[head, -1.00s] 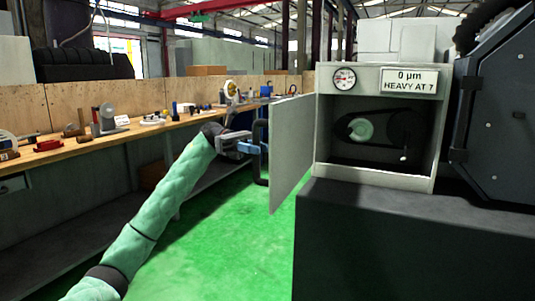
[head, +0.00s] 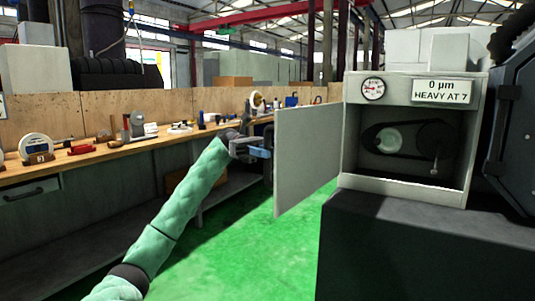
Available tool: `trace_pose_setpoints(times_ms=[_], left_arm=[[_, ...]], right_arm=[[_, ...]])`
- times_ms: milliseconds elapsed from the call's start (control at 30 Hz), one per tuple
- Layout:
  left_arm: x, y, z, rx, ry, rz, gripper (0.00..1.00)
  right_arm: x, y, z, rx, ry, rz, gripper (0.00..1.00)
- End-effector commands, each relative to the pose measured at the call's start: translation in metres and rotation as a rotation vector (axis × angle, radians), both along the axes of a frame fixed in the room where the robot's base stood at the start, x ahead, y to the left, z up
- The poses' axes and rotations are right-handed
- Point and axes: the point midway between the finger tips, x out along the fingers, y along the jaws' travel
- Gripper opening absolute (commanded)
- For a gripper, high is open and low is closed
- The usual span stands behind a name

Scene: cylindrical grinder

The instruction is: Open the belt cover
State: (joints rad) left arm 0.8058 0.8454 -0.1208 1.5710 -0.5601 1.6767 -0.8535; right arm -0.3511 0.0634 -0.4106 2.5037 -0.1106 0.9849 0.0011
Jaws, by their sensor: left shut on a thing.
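The belt cover (head: 307,155) is a light grey door panel, swung wide open to the left of its housing (head: 400,185). The open housing shows a dark belt (head: 412,135) around a pale pulley (head: 389,139). A dark handle (head: 267,158) is on the cover's far left side. My left gripper (head: 262,152), on a green-sleeved arm, is shut on the handle. The fingertips are small and partly hidden around the handle. My right gripper is not in view.
A workbench (head: 75,166) with several tools and gauges runs along the left. A dial gauge (head: 373,89) and a sign (head: 442,91) sit above the housing opening. A dark machine base (head: 400,250) stands below it. The green floor (head: 235,255) between is clear.

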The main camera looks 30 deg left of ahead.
Motion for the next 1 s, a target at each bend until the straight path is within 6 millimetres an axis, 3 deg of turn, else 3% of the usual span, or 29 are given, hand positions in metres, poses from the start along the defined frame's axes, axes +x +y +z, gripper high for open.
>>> trace_pose_setpoints(times_ms=[100, 133, 200, 233, 567, 1000], left_arm=[[0.000, 0.000, 0.000, 0.000, 0.000, 0.000, 0.00], [0.000, 0.000, 0.000, 0.000, 0.000, 0.000, 0.24], [0.000, 0.000, 0.000, 0.000, 0.000, 0.000, 0.37], [0.000, 0.000, 0.000, 0.000, 0.000, 0.000, 0.39], [0.001, 0.003, 0.000, 0.000, 0.000, 0.000, 0.39], [0.016, 0.061, 0.000, -0.001, 0.001, 0.002, 0.39]], right_arm=[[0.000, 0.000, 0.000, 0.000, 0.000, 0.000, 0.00], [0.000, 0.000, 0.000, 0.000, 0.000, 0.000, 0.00], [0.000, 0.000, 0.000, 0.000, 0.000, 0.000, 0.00], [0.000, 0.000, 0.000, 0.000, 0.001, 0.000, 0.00], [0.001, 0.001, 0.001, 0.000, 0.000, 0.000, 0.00], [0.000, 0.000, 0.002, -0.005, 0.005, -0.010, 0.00]])
